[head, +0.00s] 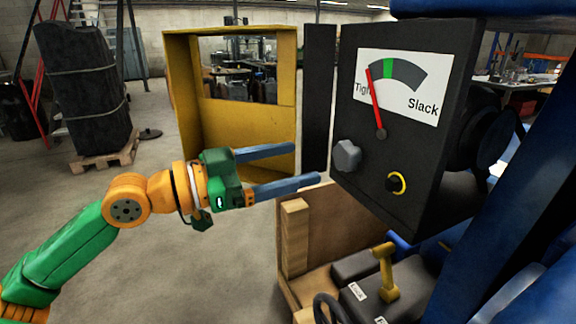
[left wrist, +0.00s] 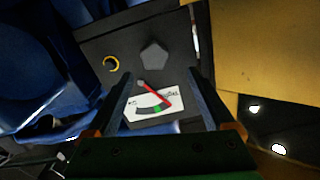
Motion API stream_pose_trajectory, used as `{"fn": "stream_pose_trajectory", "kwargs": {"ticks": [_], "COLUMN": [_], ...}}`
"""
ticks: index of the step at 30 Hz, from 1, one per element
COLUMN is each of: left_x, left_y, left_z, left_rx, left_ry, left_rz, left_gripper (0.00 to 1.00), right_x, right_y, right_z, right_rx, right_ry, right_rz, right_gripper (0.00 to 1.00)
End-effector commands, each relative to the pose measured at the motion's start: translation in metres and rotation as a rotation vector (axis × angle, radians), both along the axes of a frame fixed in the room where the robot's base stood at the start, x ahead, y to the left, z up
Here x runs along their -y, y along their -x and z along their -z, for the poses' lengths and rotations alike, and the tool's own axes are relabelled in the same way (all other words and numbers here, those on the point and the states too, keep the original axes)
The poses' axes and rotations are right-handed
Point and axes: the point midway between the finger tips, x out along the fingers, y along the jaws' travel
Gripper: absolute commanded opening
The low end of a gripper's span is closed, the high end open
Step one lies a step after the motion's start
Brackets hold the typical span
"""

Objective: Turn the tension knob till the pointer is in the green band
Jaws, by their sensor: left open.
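The tension knob (head: 347,155) is a grey faceted knob on the front of a black box (head: 415,185). It also shows in the left wrist view (left wrist: 154,55), beyond the fingertips. Above it, a white dial (head: 402,85) runs from "Tight" at left to "Slack" at right. Its red pointer (head: 374,100) leans left toward the Tight end, left of the green band (head: 389,70). My left gripper (head: 307,165) is open and empty, its blue-grey fingers pointing at the box, left of the knob and apart from it. My right gripper is not in view.
A yellow-ringed black button (head: 397,184) sits right of the knob. A yellow open frame (head: 185,110) stands behind my left gripper. Below the box is a yellow lever (head: 386,270) on a dark block. Blue structure (head: 520,210) fills the right side.

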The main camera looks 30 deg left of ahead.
Motion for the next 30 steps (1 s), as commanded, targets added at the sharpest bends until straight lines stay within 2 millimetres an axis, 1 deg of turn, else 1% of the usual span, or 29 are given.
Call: {"fn": "stream_pose_trajectory", "kwargs": {"ticks": [1, 7, 11, 14, 18, 21, 24, 30], "left_x": [0.000, -0.001, -0.008, -0.017, -0.031, -0.039, -0.043, -0.044], "left_y": [0.000, 0.001, 0.009, 0.020, 0.040, 0.049, 0.055, 0.056], "left_z": [-0.002, 0.001, 0.005, 0.007, 0.005, 0.002, 0.001, -0.001], "left_rx": [0.002, 0.002, 0.004, 0.005, 0.005, 0.004, 0.002, 0.002], "left_ry": [0.003, 0.001, 0.004, 0.005, 0.005, 0.003, 0.002, 0.001], "left_rz": [0.001, -0.001, -0.001, -0.003, -0.001, -0.002, 0.000, -0.001], "left_gripper": [0.87, 0.87, 0.87, 0.87, 0.87, 0.87, 0.87, 0.87], "right_x": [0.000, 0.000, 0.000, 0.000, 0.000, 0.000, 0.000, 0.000], "right_y": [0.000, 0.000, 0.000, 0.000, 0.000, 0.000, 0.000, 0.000], "right_z": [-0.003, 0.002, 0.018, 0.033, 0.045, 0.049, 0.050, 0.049], "right_rx": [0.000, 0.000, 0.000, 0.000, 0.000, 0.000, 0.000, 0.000], "right_ry": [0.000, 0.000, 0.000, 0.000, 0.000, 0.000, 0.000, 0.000], "right_rz": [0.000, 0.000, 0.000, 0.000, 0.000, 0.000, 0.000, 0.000], "right_gripper": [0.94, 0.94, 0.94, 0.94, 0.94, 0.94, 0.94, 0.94]}}
